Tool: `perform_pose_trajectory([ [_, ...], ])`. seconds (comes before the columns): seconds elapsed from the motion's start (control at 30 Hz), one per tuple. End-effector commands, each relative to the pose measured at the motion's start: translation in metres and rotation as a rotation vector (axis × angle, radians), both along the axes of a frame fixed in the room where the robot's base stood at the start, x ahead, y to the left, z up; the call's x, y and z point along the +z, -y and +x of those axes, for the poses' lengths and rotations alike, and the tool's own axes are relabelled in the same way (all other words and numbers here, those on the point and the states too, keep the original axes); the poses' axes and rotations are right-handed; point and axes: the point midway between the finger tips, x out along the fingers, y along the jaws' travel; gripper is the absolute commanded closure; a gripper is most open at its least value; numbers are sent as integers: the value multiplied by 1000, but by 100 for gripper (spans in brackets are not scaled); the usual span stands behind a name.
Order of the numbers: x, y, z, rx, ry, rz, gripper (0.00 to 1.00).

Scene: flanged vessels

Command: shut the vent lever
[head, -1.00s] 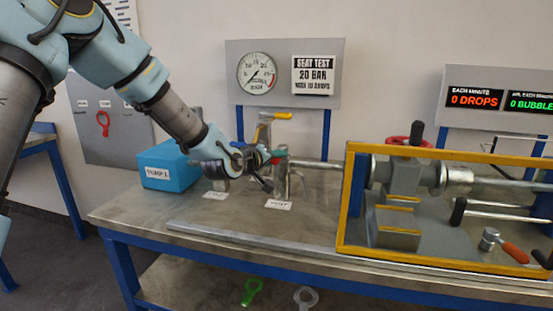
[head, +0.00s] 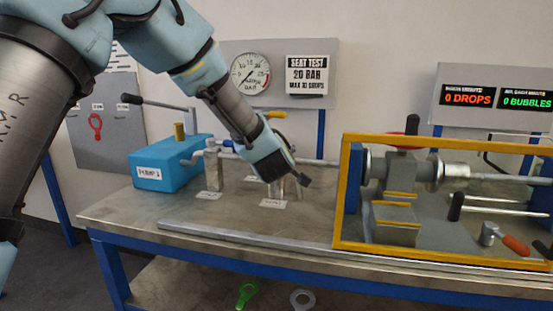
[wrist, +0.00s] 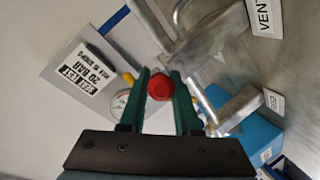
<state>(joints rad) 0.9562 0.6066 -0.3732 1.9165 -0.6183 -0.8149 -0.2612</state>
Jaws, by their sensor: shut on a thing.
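The red knob (wrist: 159,87) of the vent lever lies between the two green fingers of my gripper (wrist: 161,76) in the wrist view. The fingers are shut on it. The lever's own arm is mostly hidden, so its angle is unclear. The metal vent valve (wrist: 205,38) is beside the fingers, near the VENT label (wrist: 264,15). In the head view my wrist hides the fingers and the red knob. The vent's label (head: 273,203) lies on the bench just below my wrist there.
A blue pump box (head: 160,172) with a long handle stands left of my wrist. The pressure gauge (head: 250,74) and a test sign (head: 307,75) hang behind. A yellow guard frame (head: 340,190) stands to the right.

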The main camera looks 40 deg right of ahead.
Motion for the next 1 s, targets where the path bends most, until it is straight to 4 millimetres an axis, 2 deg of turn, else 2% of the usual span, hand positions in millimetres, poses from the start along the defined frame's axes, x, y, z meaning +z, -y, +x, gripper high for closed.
perform_pose_trajectory([
  [0.4,1,14,-7,207,-2,-1,100],
  [0.97,0,16,-7,246,-2,-1,100],
  [1.0,0,16,-7,246,-2,-1,68],
])
